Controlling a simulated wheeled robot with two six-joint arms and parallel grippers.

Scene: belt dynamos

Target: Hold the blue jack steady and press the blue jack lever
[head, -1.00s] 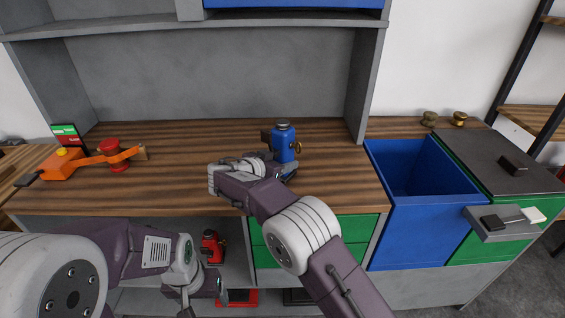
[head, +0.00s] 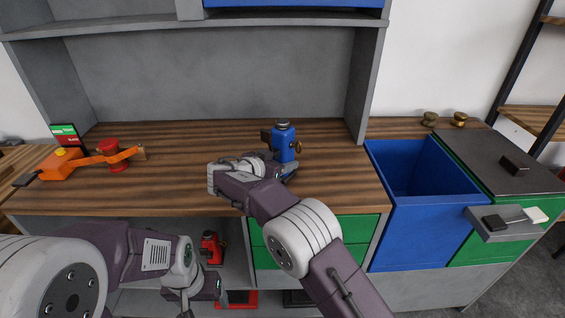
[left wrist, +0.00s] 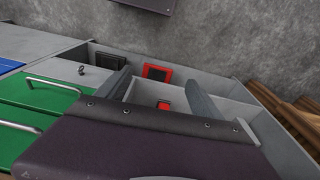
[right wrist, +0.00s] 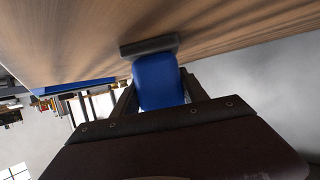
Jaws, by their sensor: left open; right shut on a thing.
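The blue jack (head: 285,143) stands upright on the wooden worktop, right of the middle in the head view, with a dark grey cap on top and a brass part on its right side. Its blue body (right wrist: 158,82) also shows between the fingers in the right wrist view. My right gripper (right wrist: 158,98) is shut on the blue jack, low on its body. A dark part sticks out at the jack's left side; I cannot tell whether it is the lever. My left gripper (left wrist: 160,90) is open and empty, low in front of the cabinet's shelf opening.
A red jack (head: 211,247) stands in the shelf opening below the worktop, near my left gripper. An orange device with a red spool (head: 113,155) is on the left worktop. A blue open bin (head: 425,215) is at the right. The middle left worktop is clear.

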